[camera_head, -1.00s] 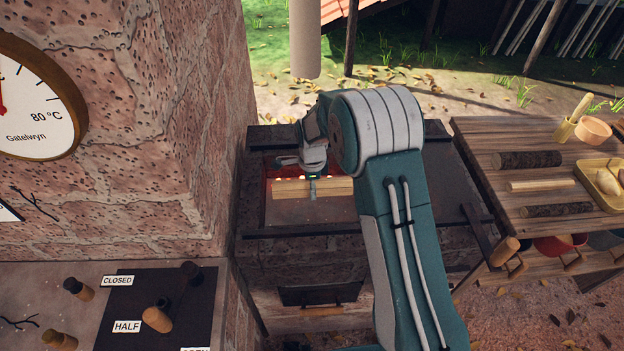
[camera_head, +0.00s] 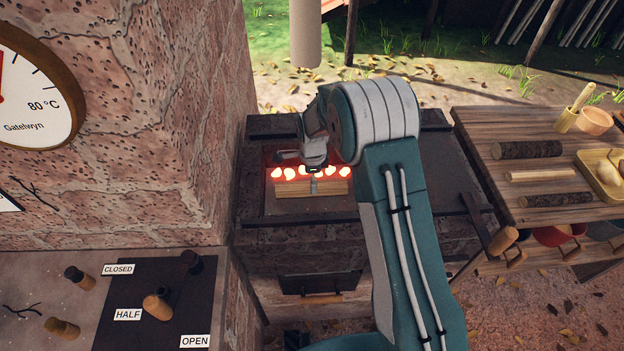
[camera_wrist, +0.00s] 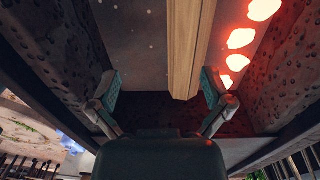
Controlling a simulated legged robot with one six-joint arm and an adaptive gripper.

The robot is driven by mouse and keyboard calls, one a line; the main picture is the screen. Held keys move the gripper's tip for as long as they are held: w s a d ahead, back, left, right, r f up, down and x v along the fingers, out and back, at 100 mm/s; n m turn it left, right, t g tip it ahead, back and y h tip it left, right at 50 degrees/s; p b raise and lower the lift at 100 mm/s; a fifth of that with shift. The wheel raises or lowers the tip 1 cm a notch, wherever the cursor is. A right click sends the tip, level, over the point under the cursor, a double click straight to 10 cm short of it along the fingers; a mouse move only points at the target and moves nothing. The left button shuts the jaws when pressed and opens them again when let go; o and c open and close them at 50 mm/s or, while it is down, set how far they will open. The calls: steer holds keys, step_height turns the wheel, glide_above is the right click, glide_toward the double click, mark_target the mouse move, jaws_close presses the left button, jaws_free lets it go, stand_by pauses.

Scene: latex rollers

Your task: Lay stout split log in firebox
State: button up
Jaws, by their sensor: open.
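The stout split log (camera_head: 308,188), pale cut wood, lies crosswise in the open firebox (camera_head: 283,207), in front of a row of glowing embers (camera_head: 290,174). In the wrist view the log (camera_wrist: 186,50) runs upward from between my fingertips, nearer the right one. The embers (camera_wrist: 240,38) lie to its right, apart from it over most of its length. My gripper (camera_head: 314,180) is inside the firebox opening, just over the log. In the wrist view my gripper (camera_wrist: 163,93) is open, with a clear gap between its left finger and the log.
The brick chimney wall (camera_head: 200,130) stands close on the left. A wooden table (camera_head: 492,185) at right holds a bark log (camera_head: 527,150), a thin pale split log (camera_head: 541,175) and a dark log (camera_head: 557,200). A wooden-handled lever (camera_head: 503,240) sits beside the stove.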

steer(key=shift+r, duration=0.1)
steer(key=s+d+r+n+t, duration=0.1)
steer(key=s+d+r+n, duration=0.1)
steer(key=r, duration=0.9)
steer(key=s+d+r+n, duration=0.1)
steer(key=s+r+n, duration=0.15)
steer(key=r, duration=0.75)
steer(key=s+d+r+n+t, duration=0.2)
steer(key=s+d+r+n, duration=0.2)
steer(key=s+r, duration=0.4)
steer(key=s+d+r+n+t, duration=0.1)
steer(key=s+d+n+t, duration=0.2)
steer(key=s+n, duration=0.6)
steer(key=s+d, duration=0.1)
steer(key=s, duration=0.8)
steer(key=shift+s+d, duration=0.15)
steer(key=shift+s, duration=0.1)
steer(key=shift+r+n, duration=0.1)
steer(key=shift+n, duration=0.15)
